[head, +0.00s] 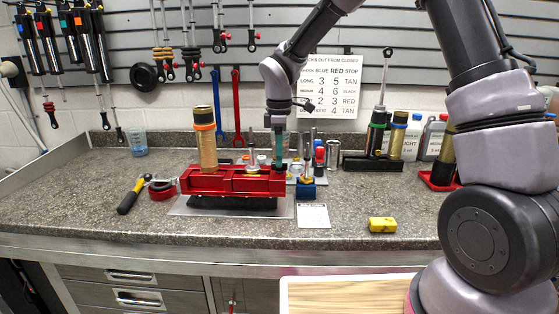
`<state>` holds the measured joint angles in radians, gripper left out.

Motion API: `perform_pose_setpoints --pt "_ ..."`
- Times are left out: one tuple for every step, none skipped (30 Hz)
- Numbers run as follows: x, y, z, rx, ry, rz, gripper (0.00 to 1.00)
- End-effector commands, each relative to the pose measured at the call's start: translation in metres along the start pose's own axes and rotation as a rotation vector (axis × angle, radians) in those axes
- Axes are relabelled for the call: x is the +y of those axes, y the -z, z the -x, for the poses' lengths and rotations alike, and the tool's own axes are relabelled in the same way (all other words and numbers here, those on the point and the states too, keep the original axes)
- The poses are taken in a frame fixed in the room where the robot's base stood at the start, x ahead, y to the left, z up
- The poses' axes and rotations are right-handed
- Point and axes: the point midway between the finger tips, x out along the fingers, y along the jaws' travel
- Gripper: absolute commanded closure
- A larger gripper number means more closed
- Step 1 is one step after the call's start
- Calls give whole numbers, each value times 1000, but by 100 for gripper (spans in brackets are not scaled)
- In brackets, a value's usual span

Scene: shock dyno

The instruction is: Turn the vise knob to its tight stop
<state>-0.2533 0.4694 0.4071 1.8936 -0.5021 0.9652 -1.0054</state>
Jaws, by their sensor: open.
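The red vise (232,184) lies on a grey plate on the counter. A gold cylinder (207,150) with a dark and orange top stands upright at its left part. My gripper (279,160) points down above the right end of the vise, its teal fingers close to the red body. It is open; nothing shows held in it. I cannot tell whether the fingers touch the vise or stand behind it. I cannot make out the vise knob clearly; it may be small or hidden by the gripper.
A black-handled tool (131,199) lies left. The counter's front left is clear.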

Motion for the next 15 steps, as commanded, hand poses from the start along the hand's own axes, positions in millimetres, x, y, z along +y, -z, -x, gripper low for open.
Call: perform_pose_setpoints --pt "-1 0 -6 -1 3 0 50" --pt "-1 0 -9 -1 2 0 50" --pt "-1 0 -12 -1 1 1 50" --pt "-1 0 -14 -1 1 1 50" --pt "-1 0 -15 -1 1 1 50" --pt "-1 0 -16 -1 1 0 50" --pt "-1 0 -17 -1 1 0 50" --pt "-1 0 -17 -1 1 0 50" --pt "0 0 -17 0 1 -1 50" --pt "0 0 -17 0 0 -1 50" --pt "0 0 -17 0 0 -1 50" --pt "0 0 -17 0 0 -1 50" --pt "0 0 -17 0 0 -1 50" --pt "0 0 -17 0 0 -1 50" --pt "0 0 -17 0 0 -1 61"
